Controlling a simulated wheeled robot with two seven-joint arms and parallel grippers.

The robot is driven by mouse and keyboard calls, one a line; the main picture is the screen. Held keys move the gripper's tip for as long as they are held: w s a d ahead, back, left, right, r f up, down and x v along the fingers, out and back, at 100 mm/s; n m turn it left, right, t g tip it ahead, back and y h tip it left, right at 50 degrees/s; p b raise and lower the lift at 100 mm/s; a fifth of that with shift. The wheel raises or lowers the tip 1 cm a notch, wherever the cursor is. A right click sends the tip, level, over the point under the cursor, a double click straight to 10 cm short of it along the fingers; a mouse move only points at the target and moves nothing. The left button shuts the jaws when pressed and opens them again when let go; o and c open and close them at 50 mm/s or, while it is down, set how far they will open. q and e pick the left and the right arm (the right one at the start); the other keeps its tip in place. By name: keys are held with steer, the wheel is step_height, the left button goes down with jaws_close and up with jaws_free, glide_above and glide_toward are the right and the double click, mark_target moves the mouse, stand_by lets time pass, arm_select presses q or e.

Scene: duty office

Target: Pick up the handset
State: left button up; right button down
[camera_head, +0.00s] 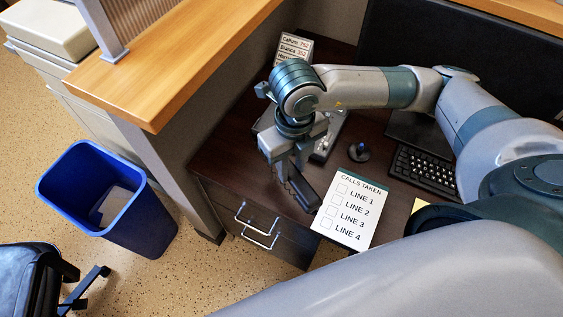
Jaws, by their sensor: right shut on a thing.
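My right gripper (287,168) is shut on the dark handset (299,188). The handset hangs tilted below the fingers, near the desk's front edge. Its upper part is partly hidden by the fingers, and I cannot tell how far it is above the desk. The grey desk phone (330,139) stands just behind and to the right, partly covered by my right arm. My left gripper is not in view.
A "CALLS TAKEN" card (347,211) with four lines lies right of the handset. A small dark stand (359,151) and a keyboard (423,171) are farther right. A name list (293,48) stands behind. A wooden-topped partition (180,60) borders the left; a blue bin (149,219) is on the floor.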

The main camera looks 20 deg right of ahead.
steer(key=shift+s+d+r, duration=0.1)
steer(key=shift+s+r, duration=0.1)
stand_by(0.6)
